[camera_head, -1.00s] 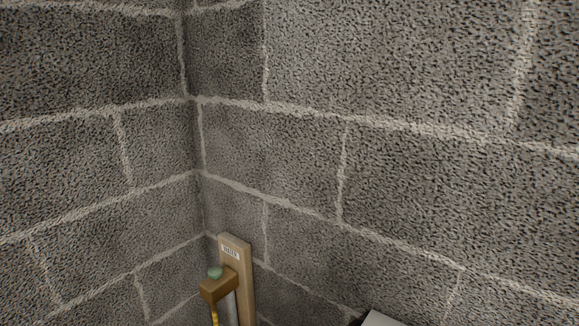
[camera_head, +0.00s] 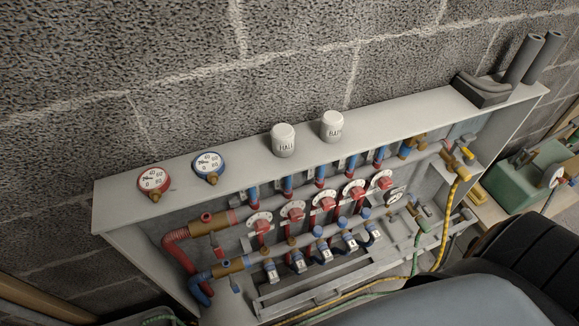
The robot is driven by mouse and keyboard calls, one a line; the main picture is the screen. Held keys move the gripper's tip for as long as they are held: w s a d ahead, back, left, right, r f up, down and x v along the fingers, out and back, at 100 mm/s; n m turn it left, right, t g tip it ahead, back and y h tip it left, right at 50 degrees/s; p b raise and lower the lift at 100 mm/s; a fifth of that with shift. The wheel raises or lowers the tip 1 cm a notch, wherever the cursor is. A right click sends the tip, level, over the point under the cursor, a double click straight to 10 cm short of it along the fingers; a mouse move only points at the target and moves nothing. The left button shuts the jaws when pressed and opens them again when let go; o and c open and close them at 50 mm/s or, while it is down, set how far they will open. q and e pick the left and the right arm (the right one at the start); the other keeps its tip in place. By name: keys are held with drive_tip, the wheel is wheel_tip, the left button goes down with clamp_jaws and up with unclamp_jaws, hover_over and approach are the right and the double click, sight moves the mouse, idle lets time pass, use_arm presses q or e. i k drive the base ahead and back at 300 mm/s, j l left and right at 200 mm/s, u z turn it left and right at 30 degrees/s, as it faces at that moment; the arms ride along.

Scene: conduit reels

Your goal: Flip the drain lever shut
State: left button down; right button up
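A white open-fronted manifold cabinet (camera_head: 120,212) stands against the block wall. At its upper right end is a brass valve (camera_head: 449,160) with a yellow hose (camera_head: 446,215) hanging from it. A small yellow lever-like part (camera_head: 467,153) shows at this valve. Below it, at the lower right end, is another fitting (camera_head: 419,211) with a greenish part. I cannot tell for certain which of these carries the drain lever, or how the lever is set. Neither of my grippers is in view.
Two gauges (camera_head: 153,179) (camera_head: 208,165) and two white caps (camera_head: 283,140) (camera_head: 332,125) sit along the cabinet top. Grey tubes (camera_head: 523,59) stand at its right end. A green machine (camera_head: 522,180) stands to the right. Several red valves (camera_head: 325,203) line the cabinet inside.

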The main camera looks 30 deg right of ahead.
sight(428, 212)
drive_tip(key=l+z, duration=0.15)
drive_tip(key=z, duration=1.05)
drive_tip(key=i+l+z, duration=0.25)
drive_tip(key=l, duration=0.15)
drive_tip(key=i+l+z, duration=0.25)
drive_tip(key=l, duration=0.1)
